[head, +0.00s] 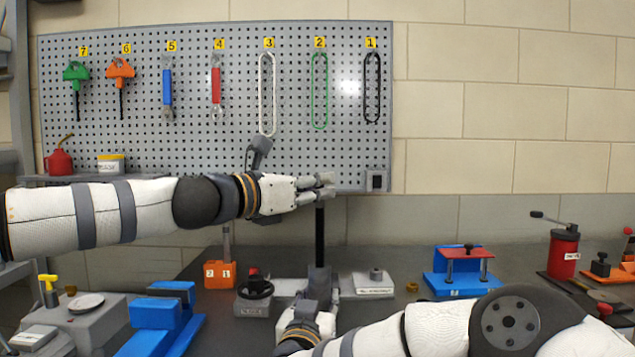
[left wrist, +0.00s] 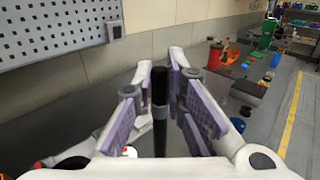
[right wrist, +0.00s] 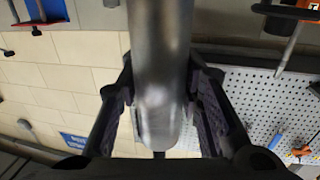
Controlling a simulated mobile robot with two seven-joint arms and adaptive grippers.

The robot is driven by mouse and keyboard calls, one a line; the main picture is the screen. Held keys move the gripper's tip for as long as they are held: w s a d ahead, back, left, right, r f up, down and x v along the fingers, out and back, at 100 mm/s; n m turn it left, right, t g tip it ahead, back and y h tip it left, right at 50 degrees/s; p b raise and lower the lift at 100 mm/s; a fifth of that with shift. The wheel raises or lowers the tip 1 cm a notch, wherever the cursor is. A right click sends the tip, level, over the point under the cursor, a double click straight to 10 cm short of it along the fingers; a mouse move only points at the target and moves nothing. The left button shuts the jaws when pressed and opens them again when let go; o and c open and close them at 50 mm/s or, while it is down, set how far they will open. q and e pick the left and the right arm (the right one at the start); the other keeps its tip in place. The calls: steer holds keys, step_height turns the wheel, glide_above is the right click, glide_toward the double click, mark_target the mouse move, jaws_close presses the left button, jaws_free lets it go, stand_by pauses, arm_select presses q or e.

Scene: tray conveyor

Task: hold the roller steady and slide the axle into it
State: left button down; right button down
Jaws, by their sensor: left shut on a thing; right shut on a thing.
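The axle (head: 320,238) is a thin black rod, standing about upright. My left gripper (head: 326,188) is shut on its upper part; in the left wrist view the axle (left wrist: 160,112) stands between the purple-padded fingers (left wrist: 160,88). The roller is a grey metal cylinder, large in the right wrist view (right wrist: 160,50), with my right gripper's fingers (right wrist: 160,100) shut on it. In the head view my right gripper (head: 320,290) is low, below the left one, and mostly covers the roller. The axle's lower end meets this spot; I cannot tell whether it is inside the roller.
On the bench are an orange block (head: 219,275), a dark handwheel unit (head: 254,295), a small grey block (head: 374,284), a blue fixture (head: 160,315) at left and a blue-red press (head: 463,270) at right. A pegboard (head: 200,150) with hanging tools is behind.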

arm_select(q)
steer(key=shift+f, duration=0.4)
steer(key=c, duration=1.6)
jaws_free()
steer(key=shift+o, duration=0.2)
steer(key=v, duration=1.2)
arm_select(e)
steer(key=c, duration=1.1)
jaws_free()
steer(key=shift+o, duration=0.2)
